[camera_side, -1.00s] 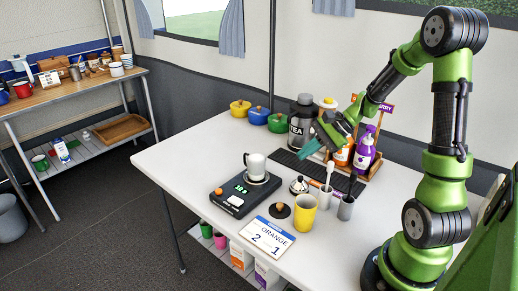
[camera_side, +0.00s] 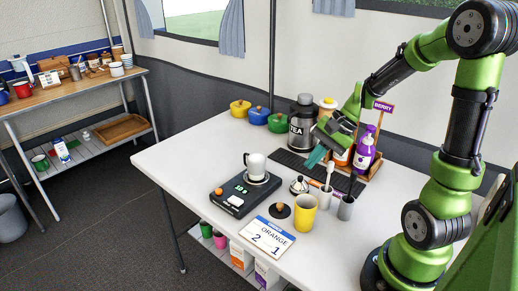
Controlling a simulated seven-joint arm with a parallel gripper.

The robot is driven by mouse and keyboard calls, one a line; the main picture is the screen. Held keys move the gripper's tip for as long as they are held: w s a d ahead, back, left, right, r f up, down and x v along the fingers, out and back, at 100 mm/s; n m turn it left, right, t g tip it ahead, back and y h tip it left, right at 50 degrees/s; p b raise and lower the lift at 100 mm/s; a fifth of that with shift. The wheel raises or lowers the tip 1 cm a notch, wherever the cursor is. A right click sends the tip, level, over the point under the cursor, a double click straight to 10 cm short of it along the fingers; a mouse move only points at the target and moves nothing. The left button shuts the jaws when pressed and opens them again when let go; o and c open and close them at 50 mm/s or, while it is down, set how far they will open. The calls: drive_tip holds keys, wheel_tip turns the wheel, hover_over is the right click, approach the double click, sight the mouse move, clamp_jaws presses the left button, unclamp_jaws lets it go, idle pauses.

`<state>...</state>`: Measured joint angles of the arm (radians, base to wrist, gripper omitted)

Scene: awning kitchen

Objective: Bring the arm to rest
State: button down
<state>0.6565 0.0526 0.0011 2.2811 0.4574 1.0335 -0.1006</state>
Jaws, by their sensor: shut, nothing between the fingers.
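My gripper (camera_side: 316,156) hangs over the back right of the white table (camera_side: 185,160), in front of the tea canister and beside the syrup bottles. Its teal fingers point down and left, are shut and hold nothing. It is above the dark mat (camera_side: 287,159), apart from the things around it. My green arm reaches in from the right, bent high at the elbow.
Close by stand a steel TEA canister (camera_side: 301,126), a purple bottle (camera_side: 364,155) and an orange bottle (camera_side: 341,157) in a rack. A scale (camera_side: 237,194) holds a white pitcher (camera_side: 256,166). The table's left is clear.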

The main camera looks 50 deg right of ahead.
drive_tip(key=s+a+r+n+t+h, duration=0.1)
drive_tip(key=s+a+r+n, duration=0.2)
drive_tip(key=a+r+n, duration=0.2)
drive_tip(key=s+a+r+n+t+h, duration=0.1)
drive_tip(key=s+a+r+n, duration=0.2)
drive_tip(key=a+r+n, duration=0.3)
drive_tip(key=shift+s+a+r+t, duration=0.3)
drive_tip(key=shift+a+t, duration=0.1)
drive_tip(key=shift+a, duration=0.7)
